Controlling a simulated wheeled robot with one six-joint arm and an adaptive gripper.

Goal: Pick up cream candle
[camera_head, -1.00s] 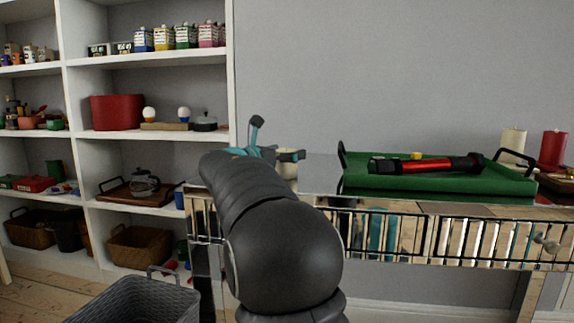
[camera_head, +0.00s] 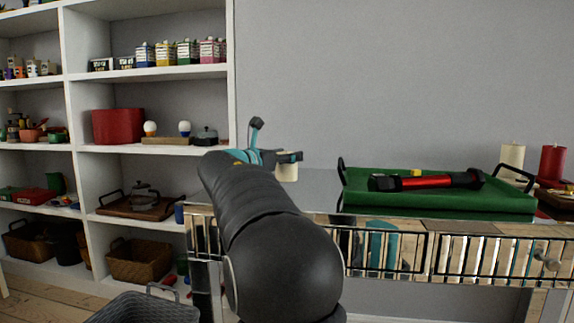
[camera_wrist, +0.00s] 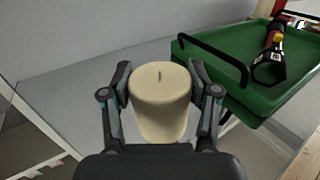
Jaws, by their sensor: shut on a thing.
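A thick cream candle (camera_wrist: 160,104) with a dark wick stands upright between the fingers of my gripper (camera_wrist: 160,88) in the wrist view. The fingers press on its two sides, so my gripper is shut on it. In the head view, my gripper (camera_head: 285,157) shows at the left end of the mirrored table, with a small part of the cream candle (camera_head: 287,173) below its finger. The arm hides much of the gripper there. Another cream candle (camera_head: 512,158) stands at the far right, next to a red candle (camera_head: 552,165).
A green tray (camera_head: 440,203) with black handles lies on the mirrored table (camera_head: 314,186), holding a red and black flashlight (camera_head: 428,181). Shelves (camera_head: 150,149) with many items stand at the left. A grey basket (camera_head: 145,308) stands on the floor in front.

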